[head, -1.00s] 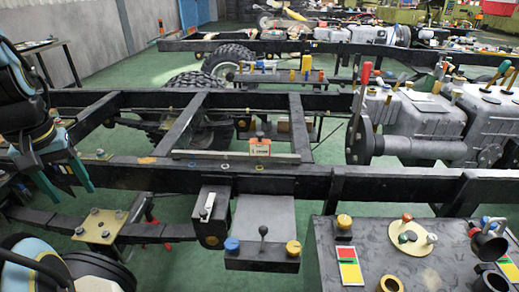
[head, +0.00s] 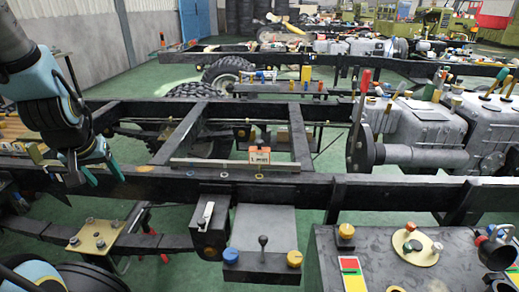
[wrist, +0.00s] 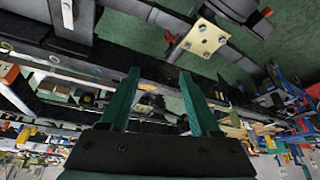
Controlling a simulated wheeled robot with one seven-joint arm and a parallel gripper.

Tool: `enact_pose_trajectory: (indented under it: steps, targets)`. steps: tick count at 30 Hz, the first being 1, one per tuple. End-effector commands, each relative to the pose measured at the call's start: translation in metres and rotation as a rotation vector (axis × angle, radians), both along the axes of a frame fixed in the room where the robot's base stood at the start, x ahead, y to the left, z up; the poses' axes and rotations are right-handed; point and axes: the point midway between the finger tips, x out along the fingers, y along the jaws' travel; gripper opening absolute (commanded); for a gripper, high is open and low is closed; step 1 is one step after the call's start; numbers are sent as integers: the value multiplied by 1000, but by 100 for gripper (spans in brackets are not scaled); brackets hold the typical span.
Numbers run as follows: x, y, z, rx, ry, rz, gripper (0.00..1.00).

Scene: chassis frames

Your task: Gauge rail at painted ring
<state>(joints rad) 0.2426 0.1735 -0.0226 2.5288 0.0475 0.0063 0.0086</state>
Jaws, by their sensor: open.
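The near black chassis rail (head: 395,192) runs across the head view.
A yellow bolted plate (head: 97,236) sits below the rail at left. A dark box (head: 211,222) and a panel with blue and yellow knobs (head: 262,258) hang in front of the rail. Grey engine housings (head: 425,125) stand at right, a control cabinet (head: 400,250) at front right.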

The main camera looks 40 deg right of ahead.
Motion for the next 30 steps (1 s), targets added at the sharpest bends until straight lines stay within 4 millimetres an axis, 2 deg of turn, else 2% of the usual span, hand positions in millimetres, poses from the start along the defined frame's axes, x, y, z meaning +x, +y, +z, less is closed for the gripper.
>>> enact_pose_trajectory:
  steps: [1,3,7,11,12,15,18,23,26,30]
  targets:
    - [13,-27,-22,-20,-65,-68,63]
    - [31,-65,-34,-62,-173,-156,63]
    - [46,-141,-51,-168,-363,-313,63]
    - [39,-217,-63,-311,-537,-458,63]
    - [32,-239,-65,-362,-588,-498,63]
    - [9,-286,-69,-490,-697,-582,63]
    - [-15,-319,-68,-608,-782,-639,63]
    - [-42,-344,-64,-730,-859,-683,63]
    - [-47,-349,-61,-759,-877,-689,63]
    - [-42,-360,-59,-765,-883,-691,63]
